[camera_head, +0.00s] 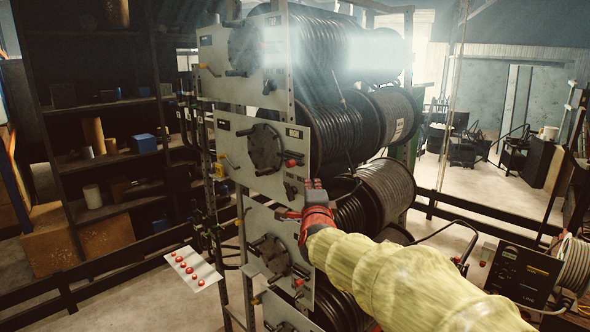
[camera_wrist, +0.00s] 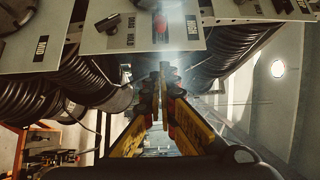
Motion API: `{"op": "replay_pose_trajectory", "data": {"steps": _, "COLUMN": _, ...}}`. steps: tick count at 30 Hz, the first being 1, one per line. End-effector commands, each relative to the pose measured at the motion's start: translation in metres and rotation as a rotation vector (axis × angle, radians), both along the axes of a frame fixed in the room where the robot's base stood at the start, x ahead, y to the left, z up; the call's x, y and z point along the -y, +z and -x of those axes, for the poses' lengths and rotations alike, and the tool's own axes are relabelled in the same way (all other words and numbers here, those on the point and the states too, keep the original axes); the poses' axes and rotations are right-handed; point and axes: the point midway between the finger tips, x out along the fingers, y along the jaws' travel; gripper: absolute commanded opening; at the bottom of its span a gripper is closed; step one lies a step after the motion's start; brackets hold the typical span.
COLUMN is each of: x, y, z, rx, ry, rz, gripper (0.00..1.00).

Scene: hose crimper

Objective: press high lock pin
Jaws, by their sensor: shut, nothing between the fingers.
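A red pin or knob (camera_head: 291,163) stands out from the lower right part of the middle grey panel (camera_head: 235,150). Another red knob (camera_head: 298,282) is on the lower panel (camera_head: 262,240). In the wrist view a red pin (camera_wrist: 160,27) shows on a light panel (camera_wrist: 110,40) at the top. My gripper (camera_head: 314,184) is just right of and below the middle panel's red pin. Its closed yellow fingers (camera_wrist: 164,72) point toward the panel, apart from the red pin in the picture.
Large black hose reels (camera_head: 340,130) stand behind the panels, right beside my gripper. A small plate with several red buttons (camera_head: 192,268) is at lower left. A shelf (camera_head: 95,160) stands at left, and a control box (camera_head: 520,272) at lower right.

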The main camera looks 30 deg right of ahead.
Motion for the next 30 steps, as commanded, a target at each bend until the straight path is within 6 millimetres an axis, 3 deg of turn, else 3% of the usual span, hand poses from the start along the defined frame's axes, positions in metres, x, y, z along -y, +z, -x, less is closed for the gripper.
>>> {"op": "replay_pose_trajectory", "data": {"steps": 16, "x": 0.003, "y": -0.002, "z": -0.009, "rx": -0.002, "ry": 0.002, "rz": -0.013, "gripper": 0.00}}
{"op": "replay_pose_trajectory", "data": {"steps": 30, "x": 0.035, "y": -0.001, "z": -0.077, "rx": -0.003, "ry": 0.003, "rz": -0.011, "gripper": 0.00}}
